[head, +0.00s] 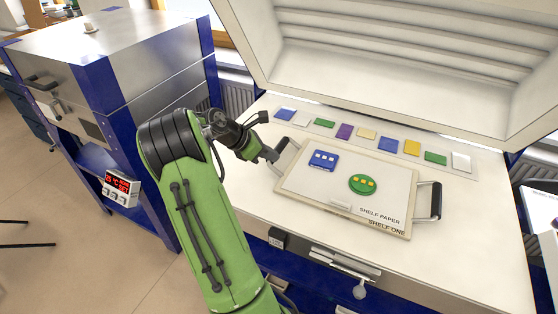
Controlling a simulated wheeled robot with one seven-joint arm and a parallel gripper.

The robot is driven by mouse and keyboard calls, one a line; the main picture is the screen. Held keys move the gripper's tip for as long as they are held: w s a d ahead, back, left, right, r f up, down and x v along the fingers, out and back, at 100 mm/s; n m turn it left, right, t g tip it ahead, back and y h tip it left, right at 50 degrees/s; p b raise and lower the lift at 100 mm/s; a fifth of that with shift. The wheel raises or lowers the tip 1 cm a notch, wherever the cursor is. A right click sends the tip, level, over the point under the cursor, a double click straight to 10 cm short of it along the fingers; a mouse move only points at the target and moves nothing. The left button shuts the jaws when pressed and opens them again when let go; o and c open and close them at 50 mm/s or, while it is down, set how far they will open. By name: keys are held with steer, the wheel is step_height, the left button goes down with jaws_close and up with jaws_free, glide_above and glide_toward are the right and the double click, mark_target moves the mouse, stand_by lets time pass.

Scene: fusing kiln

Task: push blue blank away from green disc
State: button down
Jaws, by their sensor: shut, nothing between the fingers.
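The blue blank (321,164), a square with small pale pieces in a row on it, lies on the shelf paper at the left of the board (292,181). The green disc (362,190), with small yellow pieces on it, lies to its right and a little nearer the front. A narrow gap shows between the two. My gripper (273,157) is shut and empty, by the board's left handle, to the left of the blue blank and apart from it. Whether its tips touch the handle cannot be told.
The board has dark handles at its left and right (436,200) ends. A pale block (340,205) lies near its front edge. A row of coloured squares, among them a purple one (344,131), lies behind the board. The raised kiln lid (390,60) hangs over the back.

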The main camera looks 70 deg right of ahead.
mark_target(314, 162)
steer(key=b+x, duration=0.3)
steer(key=x, duration=0.5)
steer(key=shift+s+f, duration=0.3)
steer(key=s+d+b, duration=0.1)
steer(key=s+d, duration=0.1)
steer(key=d, duration=0.1)
steer(key=shift+s+f+b, duration=0.35)
steer(key=shift+s, duration=0.05)
steer(key=shift+s+d+r, duration=0.1)
steer(key=shift+s+d, duration=0.15)
steer(key=shift+s, duration=0.05)
steer(key=shift+s+d+r+p, duration=0.3)
steer(key=shift+s+d+p, duration=0.05)
steer(key=shift+p, duration=0.55)
steer(key=shift+s+d+p, duration=0.25)
steer(key=shift+p, duration=0.15)
steer(key=shift+s+d+f, duration=0.1)
steer(key=shift+s+d, duration=0.05)
steer(key=shift+s, duration=0.05)
steer(key=shift+f, duration=0.15)
